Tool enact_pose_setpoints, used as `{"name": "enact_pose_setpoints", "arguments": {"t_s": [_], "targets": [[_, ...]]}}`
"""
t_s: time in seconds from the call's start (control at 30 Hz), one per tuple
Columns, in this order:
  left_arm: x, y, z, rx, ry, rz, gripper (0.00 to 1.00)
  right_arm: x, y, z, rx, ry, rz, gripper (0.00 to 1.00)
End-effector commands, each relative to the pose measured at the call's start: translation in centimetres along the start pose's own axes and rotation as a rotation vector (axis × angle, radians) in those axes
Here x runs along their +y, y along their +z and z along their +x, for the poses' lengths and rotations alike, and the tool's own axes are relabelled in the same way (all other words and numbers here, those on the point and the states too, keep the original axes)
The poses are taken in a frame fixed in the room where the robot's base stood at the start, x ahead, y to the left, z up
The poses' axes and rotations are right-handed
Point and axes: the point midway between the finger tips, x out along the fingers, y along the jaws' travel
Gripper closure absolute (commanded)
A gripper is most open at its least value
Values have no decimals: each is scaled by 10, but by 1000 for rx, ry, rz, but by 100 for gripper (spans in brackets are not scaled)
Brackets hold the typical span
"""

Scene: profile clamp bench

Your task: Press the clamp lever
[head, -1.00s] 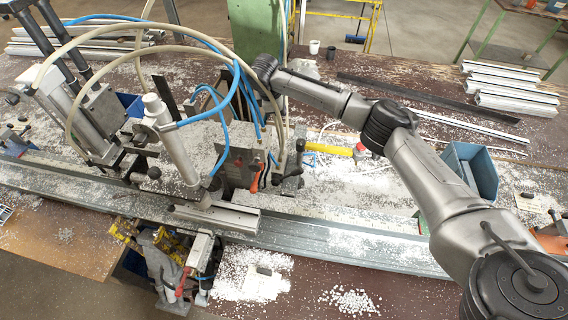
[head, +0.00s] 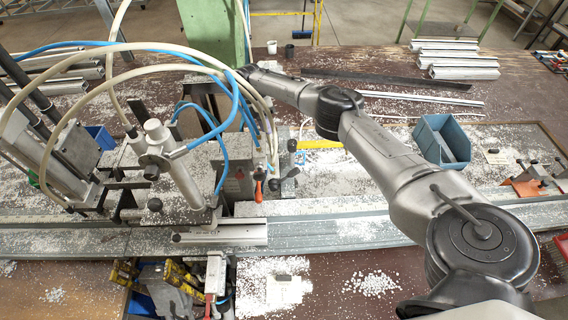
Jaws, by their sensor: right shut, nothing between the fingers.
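A small lever with an orange-red handle (head: 258,190) hangs at the right side of the grey clamp unit (head: 228,176), above the profile rail; I take it for the clamp lever. My right arm reaches in from the lower right and bends down behind the hoses. My right gripper (head: 274,184) shows only in part, small and dark, just right of the lever. It is shut and holds nothing. I cannot tell whether it touches the lever. My left gripper is not in view.
Blue and cream hoses (head: 238,95) loop over the clamp unit. A long metal rail (head: 345,232) crosses the bench. A blue-grey bin (head: 440,146) and stacked profiles (head: 458,62) stand at the right. White chips litter the bench.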

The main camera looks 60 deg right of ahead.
Motion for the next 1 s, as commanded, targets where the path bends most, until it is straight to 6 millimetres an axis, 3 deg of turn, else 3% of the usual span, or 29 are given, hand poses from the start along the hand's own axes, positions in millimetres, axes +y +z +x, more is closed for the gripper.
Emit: {"name": "enact_pose_setpoints", "arguments": {"t_s": [0.17, 0.33, 0.73, 1.0], "targets": [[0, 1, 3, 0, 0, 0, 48, 1, 0, 9, -1, -1, 1, 100], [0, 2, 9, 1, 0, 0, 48, 1, 1, 32, -2, -1, 0, 100], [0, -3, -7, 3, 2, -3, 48, -1, 0, 102, -3, -2, 1, 100], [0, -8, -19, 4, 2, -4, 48, -18, 1, 126, -3, 1, 2, 100]]}}
